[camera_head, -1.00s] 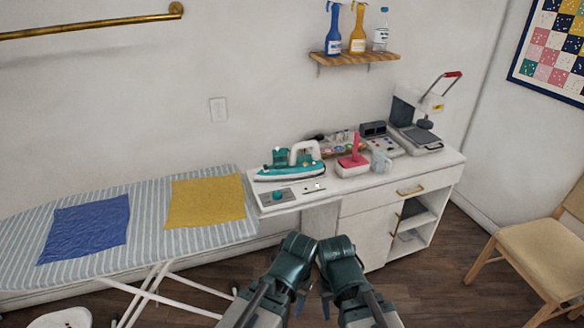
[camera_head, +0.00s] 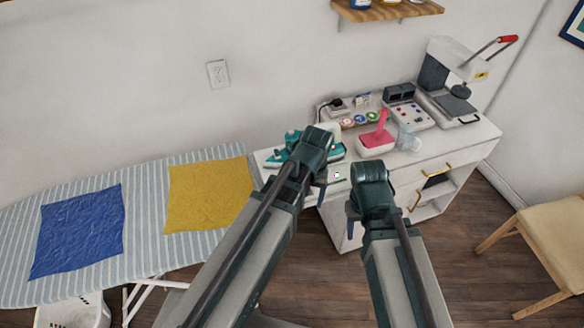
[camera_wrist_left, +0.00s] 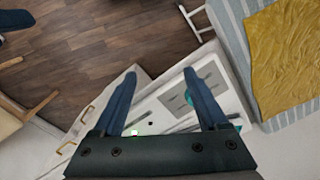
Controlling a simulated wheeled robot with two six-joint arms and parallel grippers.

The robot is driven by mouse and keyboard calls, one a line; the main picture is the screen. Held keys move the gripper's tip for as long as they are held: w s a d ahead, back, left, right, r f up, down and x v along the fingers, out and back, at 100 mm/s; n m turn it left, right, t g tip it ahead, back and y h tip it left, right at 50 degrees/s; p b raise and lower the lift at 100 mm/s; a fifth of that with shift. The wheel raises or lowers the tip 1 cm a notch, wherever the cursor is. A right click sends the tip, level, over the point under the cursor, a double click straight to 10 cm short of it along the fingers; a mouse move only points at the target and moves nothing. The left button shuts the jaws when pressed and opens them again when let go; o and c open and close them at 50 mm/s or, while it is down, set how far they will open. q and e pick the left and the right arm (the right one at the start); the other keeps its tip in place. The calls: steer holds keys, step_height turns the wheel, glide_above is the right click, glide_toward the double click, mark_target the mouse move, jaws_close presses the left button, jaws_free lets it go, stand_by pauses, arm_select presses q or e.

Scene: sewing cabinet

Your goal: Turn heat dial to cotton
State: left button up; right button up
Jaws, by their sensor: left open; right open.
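The heat dial (camera_wrist_left: 188,98) is a teal knob on a light grey panel (camera_wrist_left: 172,102) set in the white cabinet top. In the left wrist view it is mostly hidden behind the right-hand finger; in the head view my left arm covers it. My left gripper (camera_wrist_left: 160,74) is open and empty, with its blue fingers spread above the cabinet's panel end. It also shows in the head view (camera_head: 321,190), partly hidden by its own wrist. My right gripper (camera_head: 352,220) is open, low in front of the cabinet, mostly hidden by its wrist. The teal iron (camera_head: 280,155) stands behind my left arm.
The ironing board (camera_head: 150,170) with blue (camera_head: 77,230) and yellow cloths (camera_head: 207,193) adjoins the cabinet's left. A chair (camera_head: 550,240) is at right.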

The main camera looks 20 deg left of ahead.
arm_select(q)
steer(key=w+a+r+n+p, duration=0.5)
steer(key=w+a+r+p, duration=0.15)
steer(key=w+r, duration=0.2)
arm_select(e)
step_height(320, 180, up, 9)
arm_select(q)
steer(key=shift+h, duration=0.3)
steer(key=f+b, duration=0.9)
steer(key=s+f+b, duration=0.1)
steer(key=f+b, duration=0.3)
steer(key=b, duration=0.1)
steer(key=shift+a+f, duration=0.15)
steer(key=shift+f, duration=0.25)
arm_select(e)
step_height(320, 180, down, 14)
steer(key=shift+s, duration=0.1)
arm_select(q)
jaws_close()
